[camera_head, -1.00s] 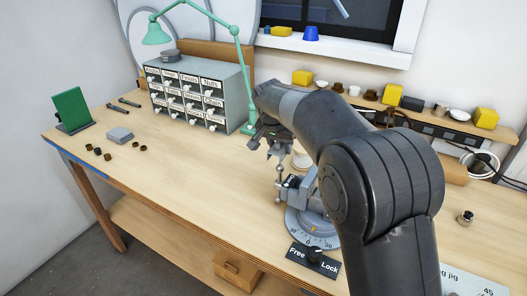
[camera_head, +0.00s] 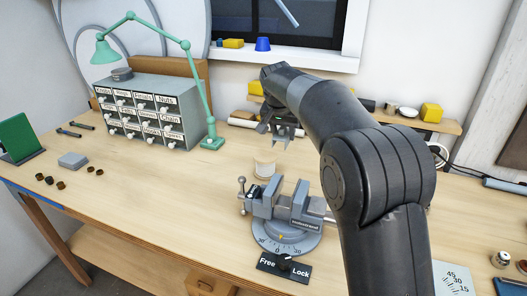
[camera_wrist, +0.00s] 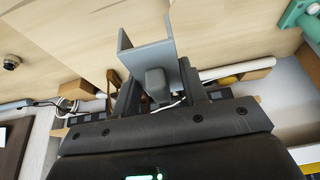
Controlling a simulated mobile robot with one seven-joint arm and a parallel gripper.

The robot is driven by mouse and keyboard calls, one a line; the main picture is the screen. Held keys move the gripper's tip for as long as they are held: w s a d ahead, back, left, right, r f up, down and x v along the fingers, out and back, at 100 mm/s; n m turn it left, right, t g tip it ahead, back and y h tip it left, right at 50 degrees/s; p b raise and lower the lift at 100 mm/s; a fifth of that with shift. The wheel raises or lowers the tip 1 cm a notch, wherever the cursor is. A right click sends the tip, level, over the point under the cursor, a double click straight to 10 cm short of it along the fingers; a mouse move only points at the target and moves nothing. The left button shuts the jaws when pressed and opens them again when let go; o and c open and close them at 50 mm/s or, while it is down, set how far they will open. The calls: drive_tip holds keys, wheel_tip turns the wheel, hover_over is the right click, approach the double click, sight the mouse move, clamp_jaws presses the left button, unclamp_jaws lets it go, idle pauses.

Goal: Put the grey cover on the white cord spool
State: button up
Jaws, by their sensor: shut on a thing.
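My gripper (camera_head: 282,133) hangs above the bench behind the vise, partly hidden by my arm. In the wrist view my gripper (camera_wrist: 157,85) is shut on a light grey, open-sided channel-shaped piece (camera_wrist: 150,53), which looks like the grey cover. Its small grey block sits between the fingers. The cover also shows small below the gripper in the head view (camera_head: 281,143). A short cream-white cylinder (camera_head: 264,169), likely the white cord spool, stands upright on the bench behind the vise, below and slightly left of my gripper. The cover is apart from it.
The grey vise (camera_head: 284,207) stands in front of the spool, with a Free/Lock plate (camera_head: 283,267). The drawer cabinet (camera_head: 150,110) and green lamp (camera_head: 197,85) are at back left. A white roll (camera_head: 241,123) lies behind. The bench front left of the vise is clear.

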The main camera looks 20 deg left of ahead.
hover_over(265, 157)
drive_tip(key=s, duration=0.1)
wheel_tip(265, 157, down, 4)
drive_tip(key=shift+s+a+r, duration=0.1)
drive_tip(key=shift+s, duration=0.05)
drive_tip(key=shift+f, duration=2.05)
drive_tip(key=shift+f, duration=0.1)
drive_tip(key=o, duration=1)
